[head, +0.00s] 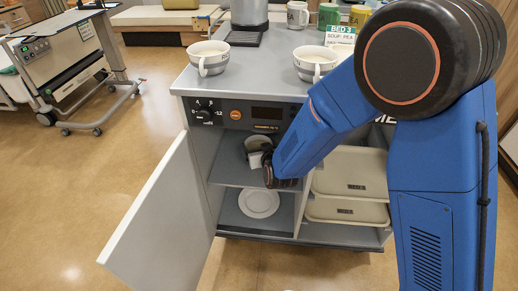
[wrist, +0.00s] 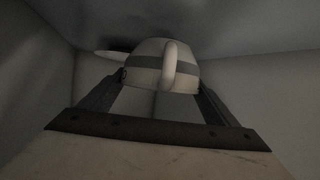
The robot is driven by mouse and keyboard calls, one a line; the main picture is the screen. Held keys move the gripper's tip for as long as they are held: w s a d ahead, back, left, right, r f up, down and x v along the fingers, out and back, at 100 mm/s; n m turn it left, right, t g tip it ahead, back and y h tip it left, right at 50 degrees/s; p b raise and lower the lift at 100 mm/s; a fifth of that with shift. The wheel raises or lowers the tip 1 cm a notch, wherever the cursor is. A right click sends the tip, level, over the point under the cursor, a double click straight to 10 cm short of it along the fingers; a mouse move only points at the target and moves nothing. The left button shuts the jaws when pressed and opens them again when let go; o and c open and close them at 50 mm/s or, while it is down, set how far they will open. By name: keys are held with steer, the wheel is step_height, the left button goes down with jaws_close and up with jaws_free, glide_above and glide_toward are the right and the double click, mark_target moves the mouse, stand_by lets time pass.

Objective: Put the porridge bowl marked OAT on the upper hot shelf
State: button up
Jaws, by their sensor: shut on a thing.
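My gripper (wrist: 155,104) is shut on a pale bowl (wrist: 150,72) with a grey band and a handle, inside a dim compartment. Only an edge of its mark shows, so I cannot read it. In the head view my gripper (head: 266,163) reaches into the upper compartment of the cart's open cupboard, mostly hidden by my wrist. The upper hot shelf (head: 228,172) lies below it. A pale round shape, probably the bowl (head: 257,143), shows there. I cannot tell whether the bowl touches the shelf.
The cupboard door (head: 160,205) stands open to the left. A white plate (head: 259,203) lies in the lower compartment. Two handled bowls, one at left (head: 209,57) and one at right (head: 315,64), stand on the cart top. Cream trays (head: 347,212) fill the right bay.

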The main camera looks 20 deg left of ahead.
steer(key=shift+f, duration=0.7)
steer(key=shift+w+a+f, duration=0.1)
steer(key=shift+w+f, duration=0.1)
steer(key=shift+f, duration=0.1)
steer(key=o, duration=1.4)
steer(key=shift+f, duration=0.1)
steer(key=shift+o, duration=0.2)
steer(key=shift+s+r, duration=0.2)
steer(key=shift+r, duration=0.05)
steer(key=v, duration=1.1)
steer(key=shift+s+d, duration=0.2)
steer(key=shift+d, duration=0.15)
